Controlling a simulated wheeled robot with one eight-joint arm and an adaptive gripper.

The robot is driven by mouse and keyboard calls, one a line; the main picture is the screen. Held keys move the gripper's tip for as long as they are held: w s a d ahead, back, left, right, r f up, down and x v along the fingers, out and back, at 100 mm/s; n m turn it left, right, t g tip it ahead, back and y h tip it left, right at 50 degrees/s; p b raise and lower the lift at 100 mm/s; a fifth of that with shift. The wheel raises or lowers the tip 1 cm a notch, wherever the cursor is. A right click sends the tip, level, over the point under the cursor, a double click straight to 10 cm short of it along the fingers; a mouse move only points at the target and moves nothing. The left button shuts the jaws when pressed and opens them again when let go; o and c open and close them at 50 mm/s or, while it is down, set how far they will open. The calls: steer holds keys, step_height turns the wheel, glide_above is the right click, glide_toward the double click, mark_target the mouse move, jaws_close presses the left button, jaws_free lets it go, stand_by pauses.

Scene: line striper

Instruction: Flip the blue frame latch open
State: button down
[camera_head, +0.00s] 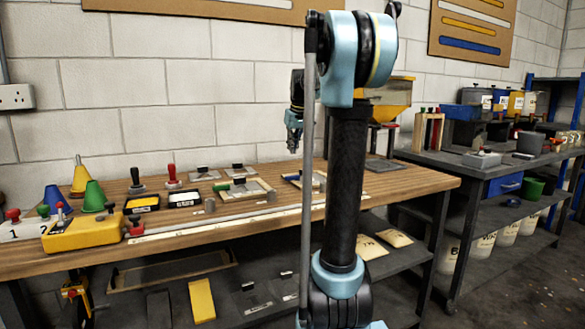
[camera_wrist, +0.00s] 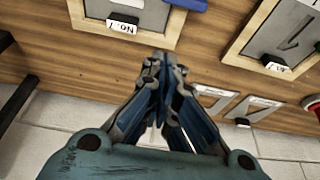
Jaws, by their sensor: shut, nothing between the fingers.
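My gripper (camera_wrist: 162,62) is shut and empty, with its fingertips close together in the wrist view. In the head view my gripper (camera_head: 293,143) points down above the back part of the workbench. A blue piece (camera_wrist: 188,4), which looks like the blue latch, is cut off by the top edge of the wrist view. It lies at a wooden frame (camera_wrist: 165,38) with a grey panel and a label reading No. 1. The fingertips appear just short of that frame's edge. I cannot tell the latch's position. In the head view my arm hides part of that area.
Another frame (camera_wrist: 235,52) lies to the right in the wrist view. A frame with a green handle (camera_head: 262,186), stamps, cones and a yellow box (camera_head: 82,234) stand on the workbench (camera_head: 400,188). A dark shelf unit (camera_head: 490,170) stands at the right.

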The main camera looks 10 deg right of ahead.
mark_target(292, 178)
steer(key=x, duration=0.9)
steer(key=shift+f, duration=0.5)
steer(key=shift+s+d+r, duration=0.1)
steer(key=shift+s+d, duration=0.15)
steer(key=shift+s, duration=0.65)
steer(key=shift+s+d, duration=0.25)
steer(key=shift+s, duration=0.65)
